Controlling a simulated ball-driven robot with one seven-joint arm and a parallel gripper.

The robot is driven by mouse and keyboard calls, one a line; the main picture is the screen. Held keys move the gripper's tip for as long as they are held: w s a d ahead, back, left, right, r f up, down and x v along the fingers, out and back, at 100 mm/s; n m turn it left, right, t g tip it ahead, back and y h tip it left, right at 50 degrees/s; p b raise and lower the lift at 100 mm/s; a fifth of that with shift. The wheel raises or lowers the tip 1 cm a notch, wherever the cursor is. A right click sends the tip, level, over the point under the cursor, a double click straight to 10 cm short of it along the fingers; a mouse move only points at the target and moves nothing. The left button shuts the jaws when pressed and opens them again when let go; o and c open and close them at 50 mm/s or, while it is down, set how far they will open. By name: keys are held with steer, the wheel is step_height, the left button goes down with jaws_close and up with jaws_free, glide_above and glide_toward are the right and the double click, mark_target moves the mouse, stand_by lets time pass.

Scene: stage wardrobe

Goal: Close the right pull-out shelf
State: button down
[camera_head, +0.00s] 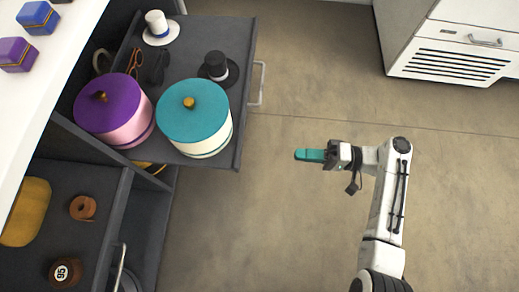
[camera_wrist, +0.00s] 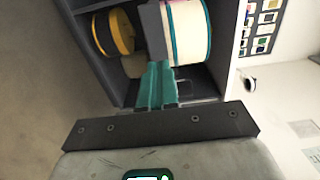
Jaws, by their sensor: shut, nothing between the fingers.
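The right pull-out shelf (camera_head: 243,62) is dark grey and stands pulled out from the cabinet, at the top left of the head view. A pale bar handle (camera_head: 258,83) is on its front. It carries a purple-lidded round box (camera_head: 112,103) and a teal-lidded round box (camera_head: 194,112). My gripper (camera_head: 301,155) has teal fingers, shut and empty, over the floor to the right of the shelf's front and apart from it. In the wrist view the fingers (camera_wrist: 157,85) point toward the shelf's end (camera_wrist: 153,30) and the cabinet. The handle is not clearly visible there.
Small top hats, one white (camera_head: 157,24) and one black (camera_head: 217,66), also sit on the shelf. Open floor (camera_head: 300,230) surrounds my gripper. A white cabinet (camera_head: 450,45) stands at top right.

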mark_target(241, 149)
steer(key=a+b, duration=0.1)
steer(key=a, duration=0.3)
steer(key=a+b, duration=0.1)
steer(key=a, duration=0.4)
steer(key=a+b, duration=0.1)
steer(key=a, duration=0.4)
steer(key=shift+w+b, duration=0.3)
steer(key=shift+b, duration=0.1)
